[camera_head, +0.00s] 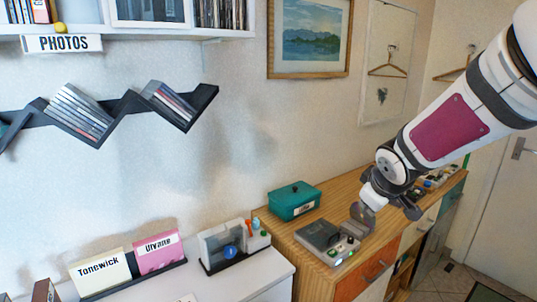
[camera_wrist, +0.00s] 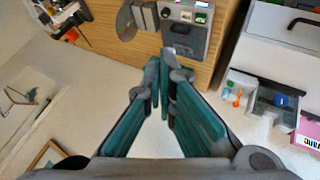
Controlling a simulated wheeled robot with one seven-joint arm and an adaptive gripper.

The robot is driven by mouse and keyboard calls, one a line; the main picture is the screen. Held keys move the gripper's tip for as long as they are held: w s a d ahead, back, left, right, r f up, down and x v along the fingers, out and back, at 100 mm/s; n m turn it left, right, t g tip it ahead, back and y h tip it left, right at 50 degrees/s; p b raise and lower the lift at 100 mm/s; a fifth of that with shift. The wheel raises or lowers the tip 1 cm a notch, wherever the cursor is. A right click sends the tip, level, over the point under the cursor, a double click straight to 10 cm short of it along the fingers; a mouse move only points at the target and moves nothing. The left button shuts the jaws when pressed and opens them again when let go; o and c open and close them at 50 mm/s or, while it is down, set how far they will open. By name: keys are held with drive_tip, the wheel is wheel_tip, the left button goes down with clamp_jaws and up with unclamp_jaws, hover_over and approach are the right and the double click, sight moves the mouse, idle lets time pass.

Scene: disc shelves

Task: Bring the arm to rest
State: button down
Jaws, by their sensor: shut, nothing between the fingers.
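My gripper (camera_wrist: 160,66) is in the wrist view, its teal-sided fingers brought together at the tips with nothing between them. In the head view my arm comes in from the upper right and slants down to the left. Its end hangs over the wooden counter (camera_head: 292,238), near a dark device with buttons (camera_head: 322,238). The fingertips are hard to make out in the head view. In the wrist view the dark device (camera_wrist: 185,38) and a grey disc (camera_wrist: 127,22) lie beyond the fingertips.
A teal box (camera_head: 293,203) stands on the counter near the wall. A white cabinet top to the left bears a Tonewick card (camera_head: 101,273), a pink card (camera_head: 158,254) and a small holder (camera_head: 222,247). A dark zigzag shelf (camera_head: 120,107) with discs hangs on the wall. Open air surrounds my arm.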

drive_tip(key=s+a+r+m+g, duration=0.1)
drive_tip(key=s+m, duration=0.1)
drive_tip(key=s, duration=0.8)
drive_tip(key=s+a+r+m+g+y, duration=0.1)
drive_tip(key=s+a+r+m, duration=0.1)
drive_tip(key=s, duration=0.8)
drive_tip(key=s+a+r+m, duration=0.2)
drive_tip(key=s+m, duration=0.1)
drive_tip(key=s, duration=0.7)
drive_tip(key=shift+s+r+g+y, duration=0.2)
drive_tip(key=shift+g+y, duration=0.1)
drive_tip(key=shift+g, duration=0.1)
drive_tip(key=shift+a, duration=0.1)
